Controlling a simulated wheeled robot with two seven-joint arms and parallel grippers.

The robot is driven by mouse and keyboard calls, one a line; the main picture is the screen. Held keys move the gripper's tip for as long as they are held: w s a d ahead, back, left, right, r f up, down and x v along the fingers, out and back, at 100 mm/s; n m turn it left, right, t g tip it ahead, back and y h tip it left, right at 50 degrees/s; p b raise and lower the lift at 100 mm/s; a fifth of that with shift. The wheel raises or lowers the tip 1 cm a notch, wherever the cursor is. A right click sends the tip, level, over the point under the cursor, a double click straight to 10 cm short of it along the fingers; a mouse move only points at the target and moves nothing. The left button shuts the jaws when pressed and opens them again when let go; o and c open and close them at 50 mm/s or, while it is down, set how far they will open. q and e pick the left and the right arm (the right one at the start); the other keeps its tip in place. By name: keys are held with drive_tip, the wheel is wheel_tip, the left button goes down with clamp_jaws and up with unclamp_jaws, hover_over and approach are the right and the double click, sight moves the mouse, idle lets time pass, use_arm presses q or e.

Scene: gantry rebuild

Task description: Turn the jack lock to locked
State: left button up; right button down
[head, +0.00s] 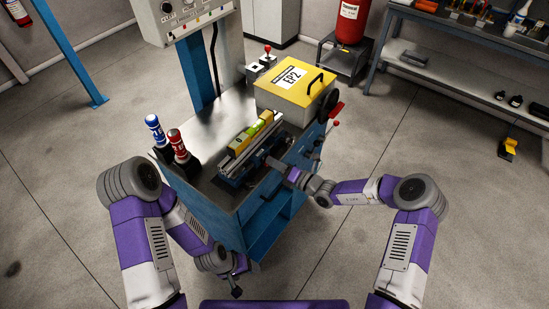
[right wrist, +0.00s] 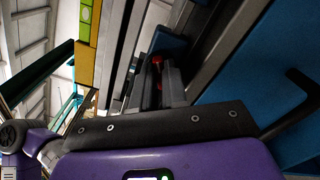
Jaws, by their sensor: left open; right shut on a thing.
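My right gripper (head: 277,165) reaches the front side of the blue cart, just below the rail that carries the yellow level. In the right wrist view its fingers (right wrist: 165,85) are close together around a small red part (right wrist: 157,61), which looks like the jack lock's handle. Most of that part is hidden between the fingers, and I cannot read which position it is in. In the head view the gripper hides it. My left gripper (head: 237,291) is open and empty, low in front of the cart, apart from everything.
The blue cart (head: 256,236) has a metal top (head: 207,112). On it are a yellow-lidded EP2 box (head: 310,88), a yellow level (head: 240,143), and blue and red bottles (head: 153,126). A black wheel (head: 329,101) and red lever (head: 336,110) stick out at its right.

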drive_tip(key=shift+f+m+p, duration=0.15)
drive_tip(key=shift+m+p, duration=1.15)
drive_tip(key=shift+m, duration=1.8)
drive_tip(key=c, duration=1.2)
unclamp_jaws()
drive_tip(key=shift+o, duration=0.2)
drive_tip(key=v, duration=0.7)
drive_tip(key=shift+d, duration=0.25)
drive_tip(key=shift+s, duration=0.2)
